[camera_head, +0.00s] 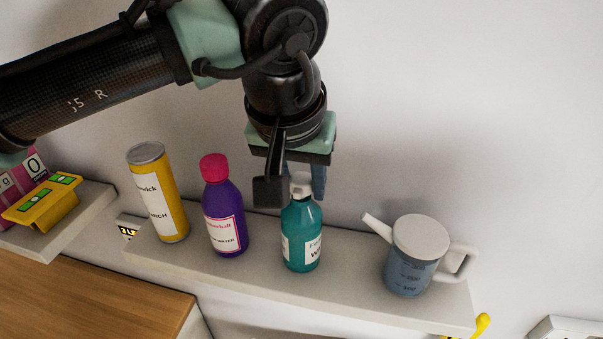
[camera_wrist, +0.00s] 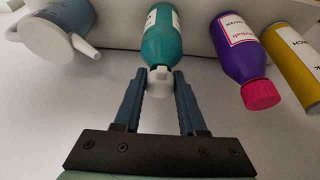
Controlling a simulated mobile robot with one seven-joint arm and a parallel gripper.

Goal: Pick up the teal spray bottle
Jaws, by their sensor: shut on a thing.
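The teal spray bottle (camera_head: 302,235) has a white top and a pale label. It stands upright on the light shelf (camera_head: 345,272), between a purple bottle and a grey-blue watering can. My gripper (camera_head: 298,185) points down at its top. In the wrist view my gripper (camera_wrist: 159,82) has its two blue fingers on either side of the white top of the teal bottle (camera_wrist: 163,40). The fingers are shut on this top, near their tips. The bottle's base is hidden in the wrist view.
The purple bottle (camera_head: 223,215) with a pink cap and a yellow can (camera_head: 160,200) stand left of the teal bottle. The watering can (camera_head: 412,262) stands to the right, with its spout toward the bottle. A wall rises behind the shelf. A wooden surface (camera_head: 90,295) lies lower left.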

